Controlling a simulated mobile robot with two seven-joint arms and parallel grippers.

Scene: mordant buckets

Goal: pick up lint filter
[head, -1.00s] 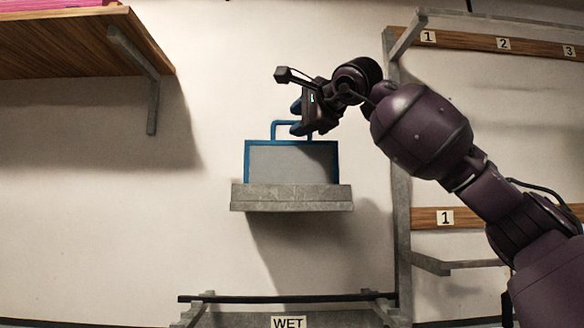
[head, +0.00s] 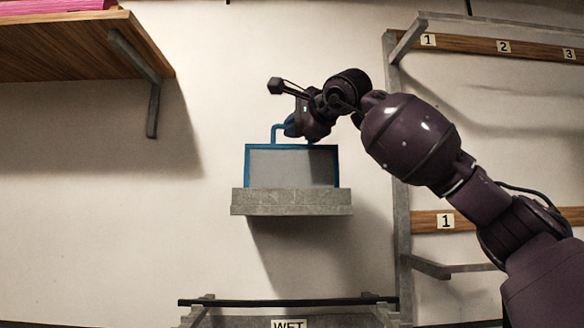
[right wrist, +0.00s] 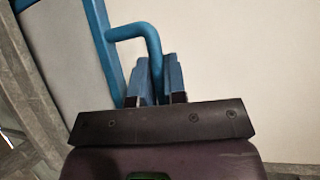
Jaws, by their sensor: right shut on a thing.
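The lint filter (head: 290,167) is a grey panel in a blue frame with a blue loop handle on top. It stands upright on a grey concrete ledge (head: 290,202) on the wall. My right gripper (head: 292,126) is at the handle, shut on its right part. In the right wrist view the blue handle (right wrist: 130,31) runs down between my close-set fingers (right wrist: 158,82), and part of the panel (right wrist: 60,45) shows at left. The gripper hides part of the handle in the head view. My left gripper is not in view.
A wooden shelf (head: 80,55) on a metal bracket juts out at upper left. A metal rack with numbered wooden boards (head: 500,45) stands at right. Below the ledge is a dark rail (head: 280,301) with a WET label. The wall between is bare.

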